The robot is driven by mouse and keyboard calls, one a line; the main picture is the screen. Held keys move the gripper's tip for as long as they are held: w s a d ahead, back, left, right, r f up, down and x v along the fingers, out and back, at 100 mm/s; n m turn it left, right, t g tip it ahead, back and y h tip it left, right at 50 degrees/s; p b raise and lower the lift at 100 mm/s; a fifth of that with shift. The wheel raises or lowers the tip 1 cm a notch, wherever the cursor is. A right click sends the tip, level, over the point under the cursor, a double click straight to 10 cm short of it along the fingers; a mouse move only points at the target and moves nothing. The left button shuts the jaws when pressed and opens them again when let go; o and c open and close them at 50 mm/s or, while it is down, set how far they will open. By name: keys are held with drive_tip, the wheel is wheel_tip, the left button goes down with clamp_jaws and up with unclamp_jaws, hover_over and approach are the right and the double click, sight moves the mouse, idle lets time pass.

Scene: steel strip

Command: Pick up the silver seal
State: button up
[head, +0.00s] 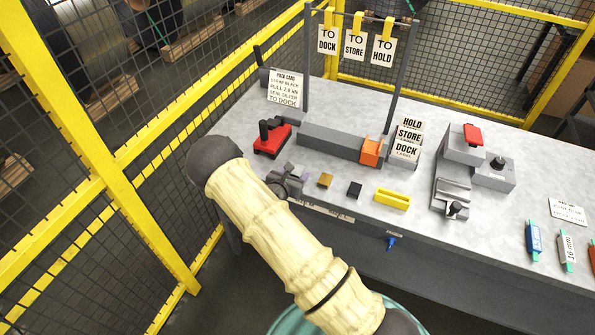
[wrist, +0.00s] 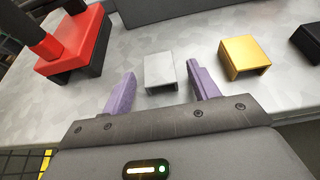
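The silver seal (wrist: 159,69) is a small light-grey U-shaped metal piece on the bench top, seen in the wrist view just beyond and between my two fingers. My gripper (wrist: 160,88) is open, with one purple finger to the left of the seal and one to the right. Nothing is held, and I cannot tell whether either finger touches the seal. In the head view my gripper (head: 289,180) is at the near left of the bench, and my arm and gripper hide most of the seal's surroundings.
A gold seal (wrist: 243,55) sits to the right, with a black seal (head: 354,189) beyond it. A red tool (head: 271,139) stands to the left. A yellow block (head: 392,199) lies farther right. A grey bar (head: 330,141) runs behind. Yellow-framed mesh fencing (head: 120,160) is close on the left.

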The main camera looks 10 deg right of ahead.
drive_tip(key=c, duration=1)
drive_tip(key=shift+r, duration=0.15)
wheel_tip(320, 180, up, 10)
drive_tip(key=shift+f+b, duration=0.15)
drive_tip(key=shift+b, duration=0.9)
